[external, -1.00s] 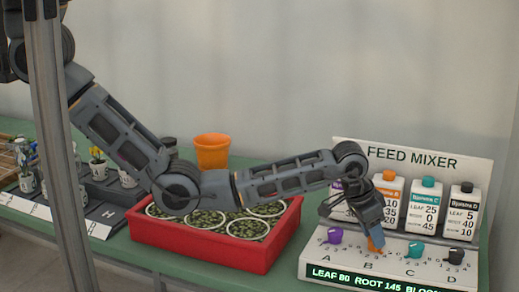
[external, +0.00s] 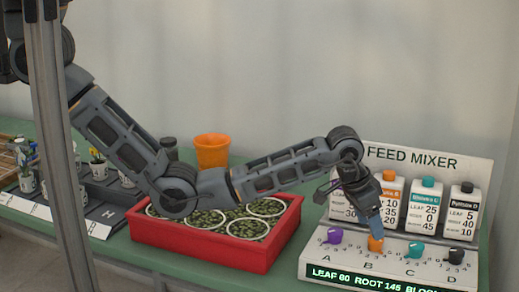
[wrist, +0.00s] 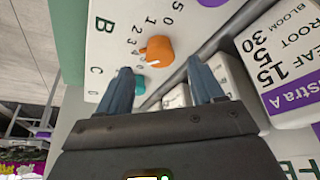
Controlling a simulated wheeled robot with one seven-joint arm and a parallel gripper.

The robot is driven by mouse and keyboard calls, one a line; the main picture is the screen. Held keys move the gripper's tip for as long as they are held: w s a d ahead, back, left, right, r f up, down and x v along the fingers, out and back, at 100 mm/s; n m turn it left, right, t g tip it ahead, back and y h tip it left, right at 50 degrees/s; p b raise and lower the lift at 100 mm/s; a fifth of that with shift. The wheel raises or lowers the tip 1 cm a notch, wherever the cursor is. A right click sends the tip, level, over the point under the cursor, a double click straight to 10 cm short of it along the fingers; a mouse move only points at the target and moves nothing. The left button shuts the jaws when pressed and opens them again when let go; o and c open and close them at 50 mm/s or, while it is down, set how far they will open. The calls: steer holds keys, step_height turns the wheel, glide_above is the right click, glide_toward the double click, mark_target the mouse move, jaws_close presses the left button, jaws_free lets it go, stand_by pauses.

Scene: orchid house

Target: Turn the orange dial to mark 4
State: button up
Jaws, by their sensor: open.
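The orange dial (external: 375,244) is the B dial on the sloped front of the white feed mixer (external: 318,257). In the wrist view the orange dial (wrist: 158,49) lies just beyond the fingertips, between their lines. Its small nub points left, near the 3 mark; whether it sits exactly on a mark I cannot tell. My gripper (external: 373,226) is right above the dial in the external view. In the wrist view my gripper (wrist: 160,82) is open, with nothing between its fingers and a gap to the dial.
The purple dial (external: 334,236) stands left of the orange one, the teal dial (external: 415,249) and black dial (external: 456,255) right. Labelled bottles (external: 426,204) stand close behind. The display (external: 360,277) reads LEAF 60 ROOT 145. A red tray (external: 200,246) lies left.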

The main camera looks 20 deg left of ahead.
steer(key=shift+v, duration=2.05)
steer(key=shift+w, duration=0.1)
